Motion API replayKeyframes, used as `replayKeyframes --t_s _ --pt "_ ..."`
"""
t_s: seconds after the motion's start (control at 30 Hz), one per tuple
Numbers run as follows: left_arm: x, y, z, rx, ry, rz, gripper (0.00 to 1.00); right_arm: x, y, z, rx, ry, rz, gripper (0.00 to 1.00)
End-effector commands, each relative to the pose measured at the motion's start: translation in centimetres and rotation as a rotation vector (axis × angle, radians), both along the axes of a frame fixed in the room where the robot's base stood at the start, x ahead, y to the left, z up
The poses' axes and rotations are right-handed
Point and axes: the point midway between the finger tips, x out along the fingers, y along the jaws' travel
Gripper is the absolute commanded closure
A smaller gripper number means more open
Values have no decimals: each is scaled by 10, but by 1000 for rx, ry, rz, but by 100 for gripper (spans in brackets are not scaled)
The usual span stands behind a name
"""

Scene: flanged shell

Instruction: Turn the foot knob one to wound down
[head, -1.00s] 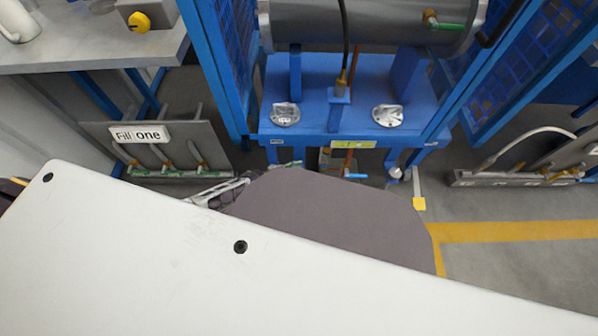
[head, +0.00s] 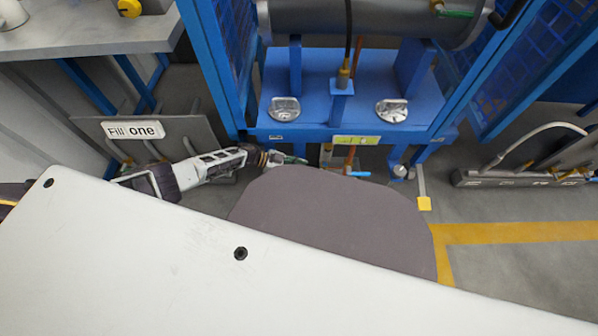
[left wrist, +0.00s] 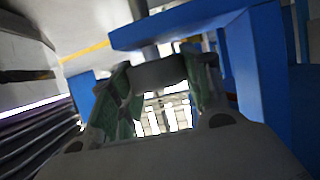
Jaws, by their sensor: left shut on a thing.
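The blue stand (head: 270,132) carries a grey cylindrical shell (head: 390,18). My left gripper (head: 288,159) reaches in from the left to the stand's front left foot. In the left wrist view its greenish fingers (left wrist: 160,92) are shut on a dark grey block-like part (left wrist: 160,72), which seems to be the foot knob. In the head view that knob is hidden by the gripper, so its turn cannot be read. Another foot with a round grey knob (head: 400,171) shows at the stand's front right. My right gripper is not in view.
A "Fill one" sign (head: 133,130) stands on a grey panel at left, close to my left arm. Blue mesh gates (head: 500,80) flank the stand. A pipe with a blue handle (head: 358,174) hangs under its middle.

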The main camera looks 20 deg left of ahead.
Motion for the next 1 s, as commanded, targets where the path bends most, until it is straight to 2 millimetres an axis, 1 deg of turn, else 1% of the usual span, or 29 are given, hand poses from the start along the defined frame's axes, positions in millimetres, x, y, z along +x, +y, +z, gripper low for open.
replayKeyframes --t_s 0.03,0.27,0.63,0.67,0.8,0.83,1.0 --pt "1 1 -2 2 -1 -12 76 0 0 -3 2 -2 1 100" --pt "0 0 -1 2 -1 -49 76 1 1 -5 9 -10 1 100" --pt "0 0 0 2 -1 -52 76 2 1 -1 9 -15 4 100" --pt "0 0 0 1 -1 -52 51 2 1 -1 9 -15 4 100" --pt "0 0 0 1 -1 -52 33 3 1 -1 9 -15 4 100" --pt "0 0 0 1 -1 -52 30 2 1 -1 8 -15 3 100" --pt "0 0 0 0 -1 -52 30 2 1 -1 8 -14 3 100"
